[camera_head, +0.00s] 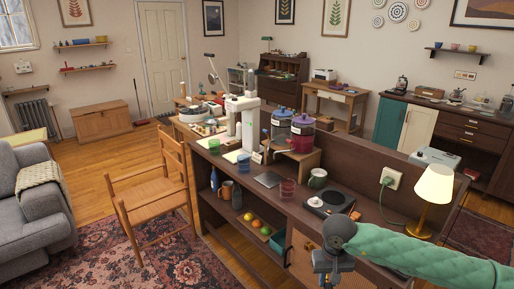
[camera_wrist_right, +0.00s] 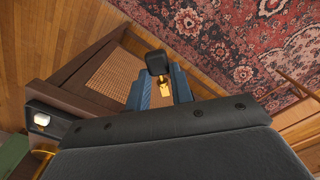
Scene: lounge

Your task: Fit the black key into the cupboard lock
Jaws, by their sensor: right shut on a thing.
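My right gripper (camera_wrist_right: 160,92) is shut on the black key (camera_wrist_right: 156,62). The key's black head shows just past the fingertips in the right wrist view, with a small brass-coloured part between the fingers. In the head view my right gripper (camera_head: 332,272) hangs in front of the low cupboard at the bottom, hiding the key. The cupboard's woven cane door (camera_wrist_right: 112,72) shows left of the key in the wrist view, and partly in the head view (camera_head: 303,258). I cannot make out the lock. I cannot tell whether the key touches the cupboard. My left gripper is not in view.
An open shelf with fruit (camera_head: 257,224) is left of the cane door. A patterned rug (camera_wrist_right: 235,45) covers the floor in front.

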